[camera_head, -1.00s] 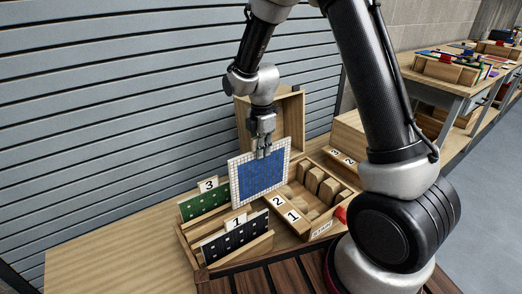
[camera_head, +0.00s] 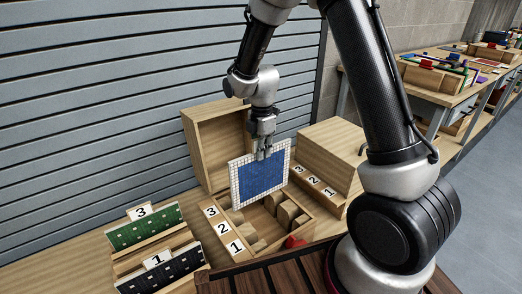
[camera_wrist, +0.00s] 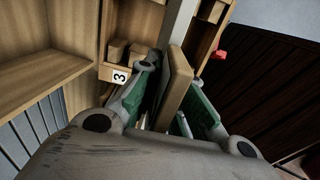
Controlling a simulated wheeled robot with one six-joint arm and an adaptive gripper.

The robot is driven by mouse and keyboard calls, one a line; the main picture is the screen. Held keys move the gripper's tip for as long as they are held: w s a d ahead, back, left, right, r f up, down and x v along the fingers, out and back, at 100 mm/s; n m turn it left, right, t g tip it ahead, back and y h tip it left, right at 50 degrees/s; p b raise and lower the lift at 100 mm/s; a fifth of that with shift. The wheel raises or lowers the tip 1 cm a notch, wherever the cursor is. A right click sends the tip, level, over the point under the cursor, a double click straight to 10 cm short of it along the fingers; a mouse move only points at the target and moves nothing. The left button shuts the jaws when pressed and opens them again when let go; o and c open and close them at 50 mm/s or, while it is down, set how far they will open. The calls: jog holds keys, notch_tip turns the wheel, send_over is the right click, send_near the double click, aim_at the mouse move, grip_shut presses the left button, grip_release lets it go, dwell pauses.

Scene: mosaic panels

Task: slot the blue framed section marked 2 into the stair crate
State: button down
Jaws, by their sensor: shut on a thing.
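My gripper (camera_head: 264,152) is shut on the top edge of the blue section (camera_head: 262,178), a flat blue panel with a white tiled frame. It hangs upright above the back left part of the stair crate (camera_head: 310,222), an open wooden box with stepped blocks inside. The crate's left rim carries labels 3, 2 and 1 from back to front. The panel's lower edge overlaps the crate in the picture; I cannot tell whether it touches. In the wrist view the panel's edge (camera_wrist: 177,82) stands between my green-padded fingers (camera_wrist: 176,104). No 2 shows on the panel.
A wooden rack at the left holds a green section marked 3 (camera_head: 143,229) and a dark section marked 1 (camera_head: 160,273). An open wooden box (camera_head: 218,150) stands behind the crate. A closed wooden box (camera_head: 333,150) stands at right, beside labels 3, 2, 1. A red piece (camera_head: 295,242) sits at the crate's front.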

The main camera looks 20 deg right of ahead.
aim_at(261, 197)
jog(key=shift+f, duration=8.9)
jog(key=c, duration=1.5)
grip_release()
jog(key=shift+o, duration=0.2)
jog(key=shift+f, duration=0.1)
notch_tip(261, 197, up, 12)
